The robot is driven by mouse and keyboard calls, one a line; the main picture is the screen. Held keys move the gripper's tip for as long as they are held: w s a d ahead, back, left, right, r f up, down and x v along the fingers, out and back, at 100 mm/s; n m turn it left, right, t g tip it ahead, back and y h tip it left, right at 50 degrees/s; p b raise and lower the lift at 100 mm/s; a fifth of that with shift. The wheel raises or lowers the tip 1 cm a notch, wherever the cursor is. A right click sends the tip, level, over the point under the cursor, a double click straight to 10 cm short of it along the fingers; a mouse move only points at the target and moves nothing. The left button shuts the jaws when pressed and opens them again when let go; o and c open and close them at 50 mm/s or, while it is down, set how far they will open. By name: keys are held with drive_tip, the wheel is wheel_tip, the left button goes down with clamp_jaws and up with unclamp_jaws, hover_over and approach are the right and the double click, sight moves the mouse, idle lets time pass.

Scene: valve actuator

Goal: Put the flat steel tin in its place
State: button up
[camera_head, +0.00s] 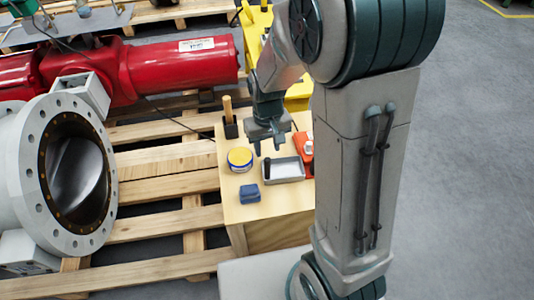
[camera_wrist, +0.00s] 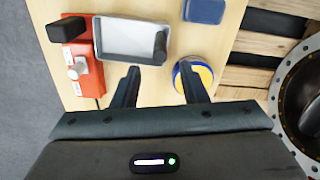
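A round, flat tin (camera_head: 240,158), yellow with a blue band, lies on the small wooden table, left of a shallow grey tray. I take it for the flat steel tin; bare steel is not visible on it. In the wrist view the tin (camera_wrist: 202,72) is partly covered by my right-hand finger; whether they touch I cannot tell. My gripper (camera_head: 267,147) points down above the table, beyond the tray. Its fingers stand wide apart in the wrist view (camera_wrist: 160,88), with only bare table visible between them.
The grey tray (camera_head: 287,178) holds a dark object (camera_wrist: 160,47). A blue block (camera_head: 249,194) lies near the front edge. An orange device (camera_wrist: 84,70) and a black block (camera_wrist: 66,29) are beside the tray. A wooden-handled tool (camera_head: 228,110) stands behind. A flanged valve (camera_head: 30,170) stands left.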

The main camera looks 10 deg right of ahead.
wheel_tip(320, 180, up, 2)
drive_tip(key=shift+s+d+r, duration=0.1)
drive_tip(key=shift+r, duration=0.25)
drive_tip(key=s+d+r+m+t, duration=0.1)
drive_tip(key=s+d+r+m, duration=0.1)
drive_tip(key=s+d+r, duration=0.3)
drive_tip(key=s+r, duration=0.4)
drive_tip(key=s, duration=0.3)
drive_tip(key=shift+r+t, duration=0.2)
drive_tip(key=shift+t, duration=0.1)
drive_tip(key=shift+s+r, duration=0.1)
drive_tip(key=shift+s, duration=0.35)
drive_tip(key=shift+c, duration=0.3)
